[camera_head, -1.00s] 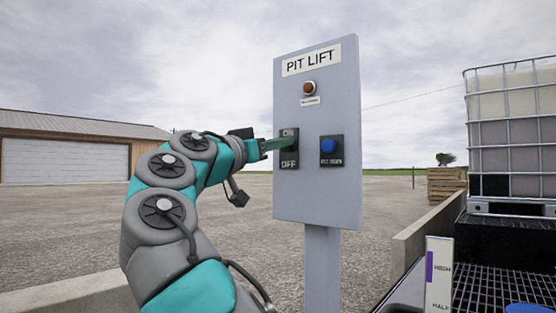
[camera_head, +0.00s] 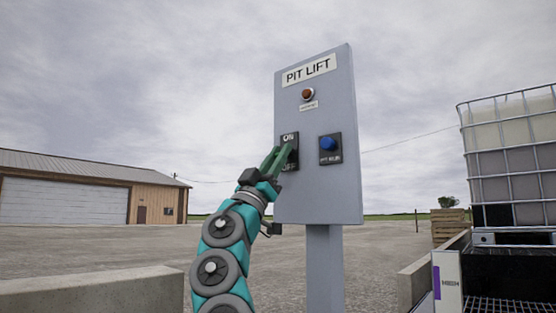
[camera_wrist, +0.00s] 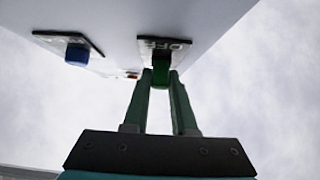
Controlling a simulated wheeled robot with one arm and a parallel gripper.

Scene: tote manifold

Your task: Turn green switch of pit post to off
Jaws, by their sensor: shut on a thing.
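The pit post is a grey panel (camera_head: 318,200) labelled PIT LIFT. Its black ON/OFF plate (camera_head: 289,138) has ON at the top and OFF at the bottom. My gripper (camera_head: 285,152) reaches up to this plate from the lower left, its green fingers covering the switch in the head view. In the wrist view, my gripper (camera_wrist: 163,76) is shut on the green switch (camera_wrist: 161,60), which sits between the fingertips next to the OFF lettering. I cannot clearly tell which way the switch points.
A blue button (camera_head: 328,144) sits right of the switch plate, and also shows in the wrist view (camera_wrist: 77,53). A red lamp (camera_head: 308,95) is above. A low concrete wall (camera_head: 90,292) stands at lower left; a caged tank (camera_head: 510,150) stands at right.

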